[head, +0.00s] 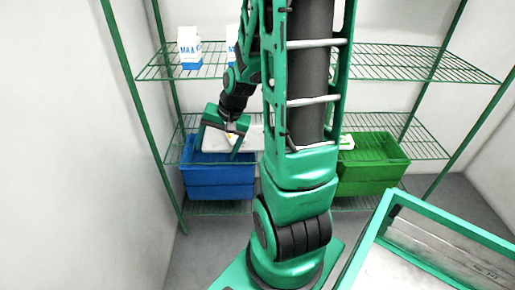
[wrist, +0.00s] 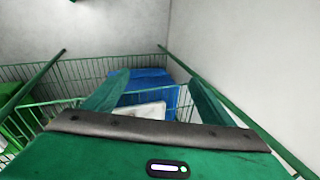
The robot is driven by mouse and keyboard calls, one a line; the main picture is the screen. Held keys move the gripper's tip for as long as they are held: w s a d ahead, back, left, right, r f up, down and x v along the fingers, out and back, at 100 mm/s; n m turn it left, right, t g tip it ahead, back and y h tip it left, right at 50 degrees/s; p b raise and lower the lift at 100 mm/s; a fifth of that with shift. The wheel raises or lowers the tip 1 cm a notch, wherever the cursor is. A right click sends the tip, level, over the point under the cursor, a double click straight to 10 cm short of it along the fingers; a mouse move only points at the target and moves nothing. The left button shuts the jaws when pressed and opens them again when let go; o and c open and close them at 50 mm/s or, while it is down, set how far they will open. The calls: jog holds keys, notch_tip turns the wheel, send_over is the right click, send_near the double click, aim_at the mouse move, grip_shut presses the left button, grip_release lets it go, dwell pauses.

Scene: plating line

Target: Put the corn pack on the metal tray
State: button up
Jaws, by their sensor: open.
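My gripper (head: 218,143) is open above the blue crate on the middle shelf. In the wrist view its two fingers (wrist: 157,76) are spread and point toward the blue crate. A pale, flat item (wrist: 145,110) shows between and below the fingers, partly hidden by my gripper; I cannot tell whether it is the corn pack. A small white pack with green and yellow marks (head: 347,141) shows at the green crate, partly behind my arm. It may be the corn pack. I cannot clearly make out the metal tray.
A blue crate (head: 218,183) and a green crate (head: 372,170) are at the green wire rack. Milk cartons (head: 190,50) stand on the upper shelf. A green-framed case (head: 440,225) stands at the lower right. White walls close in both sides.

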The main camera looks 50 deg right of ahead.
jog(key=s+a+r+n+g, duration=0.1)
jog(key=s+r+n+g, duration=0.1)
jog(key=s+r, duration=0.3)
jog(key=s+a+r+n+g+h, duration=0.1)
jog(key=s+r, duration=0.5)
jog(key=s, duration=0.8)
jog(key=shift+n+g, duration=0.5)
jog(key=shift+n, duration=0.4)
jog(key=shift+w+f, duration=0.1)
jog(key=shift+w+f, duration=0.2)
jog(key=shift+w, duration=0.3)
